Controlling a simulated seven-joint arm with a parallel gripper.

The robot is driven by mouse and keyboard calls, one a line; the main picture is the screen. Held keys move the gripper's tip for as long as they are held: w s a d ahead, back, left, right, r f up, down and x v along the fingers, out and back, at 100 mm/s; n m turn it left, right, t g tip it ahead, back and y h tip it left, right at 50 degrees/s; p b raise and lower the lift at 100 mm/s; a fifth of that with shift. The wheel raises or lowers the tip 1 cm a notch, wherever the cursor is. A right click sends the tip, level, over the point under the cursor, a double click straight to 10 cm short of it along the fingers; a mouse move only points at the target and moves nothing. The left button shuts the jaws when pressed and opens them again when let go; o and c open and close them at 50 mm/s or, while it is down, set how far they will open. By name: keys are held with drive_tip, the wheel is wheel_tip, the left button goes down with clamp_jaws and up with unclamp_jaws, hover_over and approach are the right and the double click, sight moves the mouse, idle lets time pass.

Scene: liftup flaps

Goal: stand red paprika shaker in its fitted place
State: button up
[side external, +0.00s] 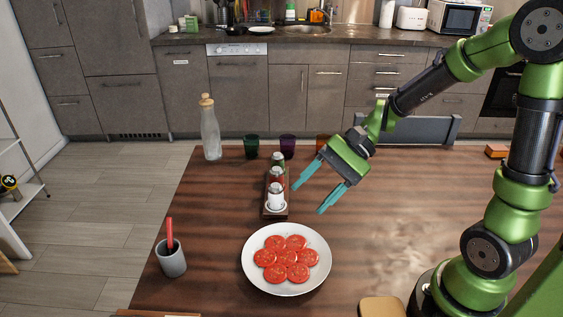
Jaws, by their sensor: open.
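A small dark wooden rack (282,214) stands on the table behind the plate. Small shakers stand in a row along it. The front one is a white shaker (276,200). I cannot tell how deeply each is seated. My gripper (307,200) is open and empty, just right of the rack, its teal fingers pointing down and left. No shaker is between them.
A white plate of tomato slices (249,272) lies in front of the rack. A glass bottle (210,135) and several coloured cups, one green (251,147), stand behind. A grey cup (172,262) with a red stick is at front left. The table's right middle is clear.

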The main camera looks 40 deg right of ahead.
drive_tip(key=s+d+r+n+t+h, duration=0.4)
drive_tip(key=s+r+n+h, duration=0.3)
drive_tip(key=r+n+h, duration=0.1)
drive_tip(key=shift+s+r+n+t, duration=0.2)
drive_tip(key=shift+n+t, duration=0.1)
drive_tip(key=shift+n, duration=0.2)
idle(0.8)
